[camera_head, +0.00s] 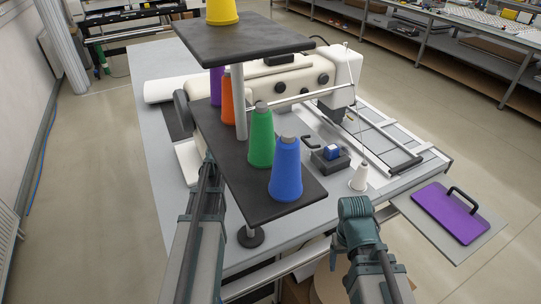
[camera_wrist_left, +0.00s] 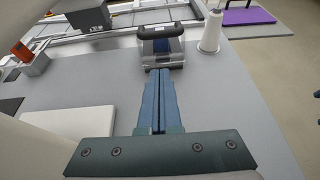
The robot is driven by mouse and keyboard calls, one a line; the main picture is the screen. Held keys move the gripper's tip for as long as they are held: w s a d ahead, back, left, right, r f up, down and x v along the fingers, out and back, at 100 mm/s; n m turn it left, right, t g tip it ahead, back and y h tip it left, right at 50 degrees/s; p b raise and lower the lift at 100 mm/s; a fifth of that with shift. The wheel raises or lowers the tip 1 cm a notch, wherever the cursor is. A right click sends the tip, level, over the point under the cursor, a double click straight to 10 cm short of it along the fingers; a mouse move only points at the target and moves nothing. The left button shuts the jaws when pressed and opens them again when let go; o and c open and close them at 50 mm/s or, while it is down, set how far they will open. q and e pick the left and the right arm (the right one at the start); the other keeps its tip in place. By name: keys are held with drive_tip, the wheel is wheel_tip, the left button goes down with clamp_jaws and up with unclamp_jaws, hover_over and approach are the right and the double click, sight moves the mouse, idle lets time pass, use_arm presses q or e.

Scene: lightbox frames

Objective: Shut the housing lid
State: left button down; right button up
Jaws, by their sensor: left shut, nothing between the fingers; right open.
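In the head view the thread stand hides my left gripper. My right gripper (camera_head: 356,206) is open and empty near the table's front edge, apart from the housing.
A black thread stand (camera_head: 285,207) with several coloured cones blocks the view at left. A white cone (camera_head: 359,177) stands right of the housing. The sewing machine (camera_head: 270,85) is behind. A purple plate with a black handle (camera_head: 450,212) lies on the right shelf.

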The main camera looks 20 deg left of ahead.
use_arm(q)
drive_tip(key=w+d+p, duration=0.1)
drive_tip(key=w+d+r, duration=0.1)
drive_tip(key=w+d, duration=0.1)
drive_tip(key=shift+r+p, duration=0.15)
drive_tip(key=shift+p, duration=0.25)
drive_tip(key=shift+d+r, duration=0.1)
drive_tip(key=shift+d, duration=0.05)
